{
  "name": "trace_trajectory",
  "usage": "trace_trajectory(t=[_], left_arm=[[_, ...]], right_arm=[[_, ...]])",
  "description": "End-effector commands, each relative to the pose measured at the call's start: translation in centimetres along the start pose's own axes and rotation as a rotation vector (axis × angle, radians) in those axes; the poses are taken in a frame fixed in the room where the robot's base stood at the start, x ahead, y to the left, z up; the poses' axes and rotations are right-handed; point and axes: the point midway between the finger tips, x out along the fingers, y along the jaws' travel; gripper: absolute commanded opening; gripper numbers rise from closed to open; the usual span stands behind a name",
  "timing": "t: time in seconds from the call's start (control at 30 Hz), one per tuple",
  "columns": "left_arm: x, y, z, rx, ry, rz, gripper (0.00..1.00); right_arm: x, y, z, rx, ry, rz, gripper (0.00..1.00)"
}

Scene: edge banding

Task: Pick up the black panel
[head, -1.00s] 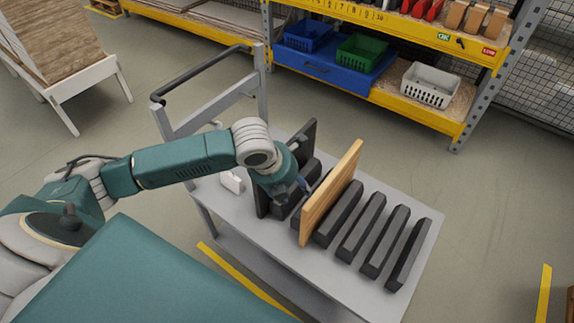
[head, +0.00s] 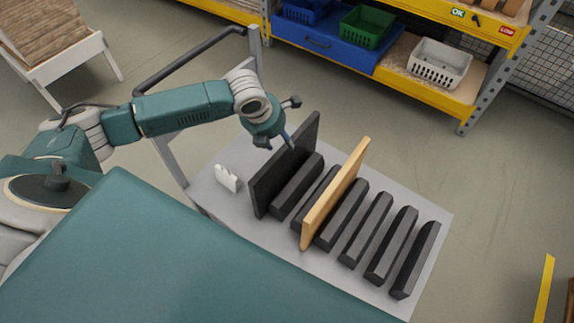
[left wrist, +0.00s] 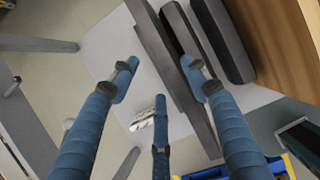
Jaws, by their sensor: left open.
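The black panel (head: 270,182) stands upright on edge at the left end of the row of dark slotted blocks on the grey cart. In the left wrist view the panel (left wrist: 172,72) runs diagonally below the fingers. My left gripper (head: 278,134) is open and empty above the panel's upper edge, with one finger in front of it in the head view. In the left wrist view the spread blue fingers of this gripper (left wrist: 161,68) show on both sides of the panel's upper part; contact cannot be told. My right gripper is not in view.
A wooden panel (head: 334,195) stands upright among the dark blocks (head: 366,228), right of the black panel. A small white object (head: 227,178) sits on the cart top (head: 215,197) to the left. The cart's handle (head: 190,52) rises behind my left arm. A shelf with bins (head: 440,62) stands behind.

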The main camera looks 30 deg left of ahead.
Motion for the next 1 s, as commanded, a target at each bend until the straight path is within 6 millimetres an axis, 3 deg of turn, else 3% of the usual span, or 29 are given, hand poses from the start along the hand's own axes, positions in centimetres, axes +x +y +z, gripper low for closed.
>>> trace_trajectory(t=[0.3,0.47,0.67,0.9,1.0], left_arm=[[4.1,-0.7,0.2,-0.002,0.002,-0.002,0.47],[5.2,-0.7,0.1,0.000,0.001,-0.001,0.47],[5.2,-0.6,0.1,0.001,0.000,-0.001,0.47],[5.2,-0.6,0.1,0.000,0.000,-0.001,0.00],[5.2,-0.6,0.1,0.000,0.000,-0.001,0.00]], right_arm=[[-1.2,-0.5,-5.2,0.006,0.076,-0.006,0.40],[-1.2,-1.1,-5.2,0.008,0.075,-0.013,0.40],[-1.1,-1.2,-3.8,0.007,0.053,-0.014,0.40],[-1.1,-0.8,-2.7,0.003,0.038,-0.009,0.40],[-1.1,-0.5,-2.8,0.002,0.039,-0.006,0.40]])
